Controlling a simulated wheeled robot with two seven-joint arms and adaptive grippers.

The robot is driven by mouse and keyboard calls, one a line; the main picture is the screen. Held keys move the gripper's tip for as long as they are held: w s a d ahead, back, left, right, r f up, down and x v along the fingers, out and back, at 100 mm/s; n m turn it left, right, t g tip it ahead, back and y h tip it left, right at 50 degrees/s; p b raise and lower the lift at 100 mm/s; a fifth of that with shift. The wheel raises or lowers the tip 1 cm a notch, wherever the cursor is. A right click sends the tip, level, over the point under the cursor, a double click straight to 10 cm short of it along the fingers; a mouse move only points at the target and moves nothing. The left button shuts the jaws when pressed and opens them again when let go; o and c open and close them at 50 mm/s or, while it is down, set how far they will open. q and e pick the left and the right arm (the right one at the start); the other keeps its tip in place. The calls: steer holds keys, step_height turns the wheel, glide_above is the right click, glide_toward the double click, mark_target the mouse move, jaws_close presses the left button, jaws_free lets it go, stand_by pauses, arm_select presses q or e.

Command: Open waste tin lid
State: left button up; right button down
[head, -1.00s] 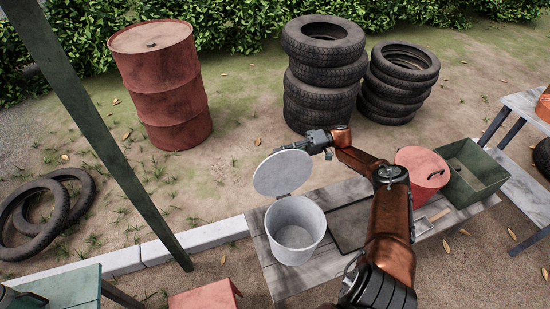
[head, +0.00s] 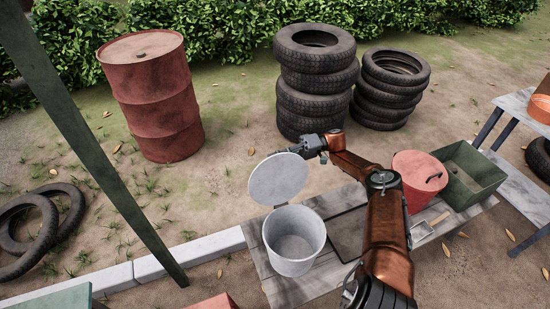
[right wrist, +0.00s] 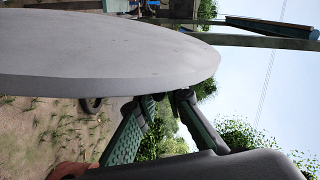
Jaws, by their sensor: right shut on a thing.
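The waste tin (head: 293,243) is a pale grey bucket standing on a low wooden platform. Its round grey lid (head: 277,180) is raised and tilted back on the far side, so the tin's inside shows empty. My right gripper (head: 301,149) is at the lid's upper far edge and shut on the lid. In the right wrist view the lid (right wrist: 100,50) fills the upper left, with the gripper's green fingers (right wrist: 150,125) at its lower edge. The exact contact is partly hidden. My left gripper is not in view.
A red-lidded bin (head: 419,180) and a green box (head: 468,174) stand right of my right arm. A dark flat tray (head: 347,232) lies beside the tin. Stacked tyres (head: 317,85) and a red drum (head: 152,97) stand behind. Bare ground lies left of the lid.

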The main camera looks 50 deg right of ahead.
steer(key=c, duration=2.1)
jaws_free()
steer(key=shift+f, duration=0.4)
steer(key=shift+r, duration=0.1)
step_height(320, 180, up, 10)
steer(key=shift+r, duration=0.1)
